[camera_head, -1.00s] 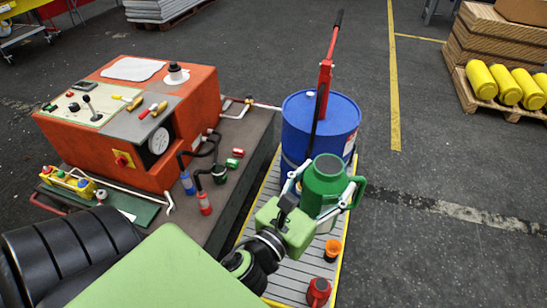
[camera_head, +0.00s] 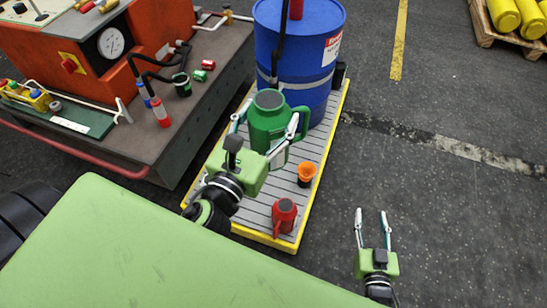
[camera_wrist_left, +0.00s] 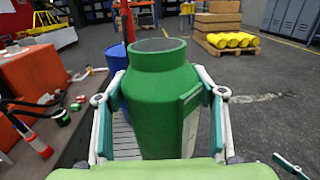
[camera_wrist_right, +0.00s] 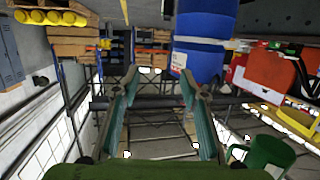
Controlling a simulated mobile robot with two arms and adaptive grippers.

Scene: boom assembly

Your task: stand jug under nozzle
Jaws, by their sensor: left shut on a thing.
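A green jug (camera_head: 268,124) with a side handle is upright in my left gripper (camera_head: 268,116), whose fingers close on it from both sides. In the left wrist view the jug (camera_wrist_left: 160,100) fills the middle, its open mouth up. It is in front of the blue drum (camera_head: 300,60) over the slatted pallet; I cannot tell if its base touches. A black spout tube (camera_head: 278,45) comes down from the drum's red pump (camera_head: 297,8), behind the jug's mouth; its nozzle end is not clear. My right gripper (camera_head: 371,214) is open and empty, right of the pallet.
On the yellow-edged pallet (camera_head: 228,190) stand an orange-topped cup (camera_head: 306,172) and a red can (camera_head: 284,214), close to the jug. The dark bench (camera_head: 190,125) with the orange machine (camera_head: 60,50) is at left.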

